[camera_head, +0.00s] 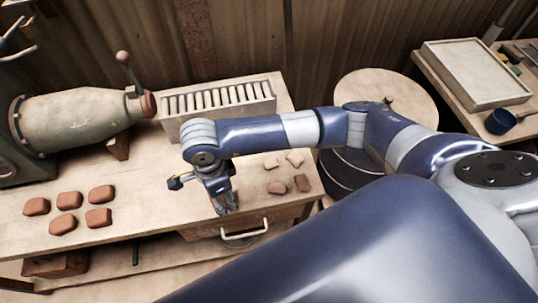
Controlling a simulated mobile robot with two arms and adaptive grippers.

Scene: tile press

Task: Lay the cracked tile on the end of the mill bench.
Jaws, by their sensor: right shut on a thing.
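The mill bench (150,205) is a pale wooden bench running from the left to the middle of the view. My right gripper (227,206) points down over the bench near its front edge. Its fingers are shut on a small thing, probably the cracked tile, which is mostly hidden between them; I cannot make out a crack. To its right, toward the bench's right end, lie two pale tiles, one of them here (270,163), and two brown tiles, one of them here (302,183). My left gripper is not in view.
A green mill (75,120) stands at the left, with several red-brown clay blocks (66,201) before it. A slotted rack (222,103) stands at the back. A drawer handle (245,235) sticks out in front. A round-topped stand (400,92) is at the right.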

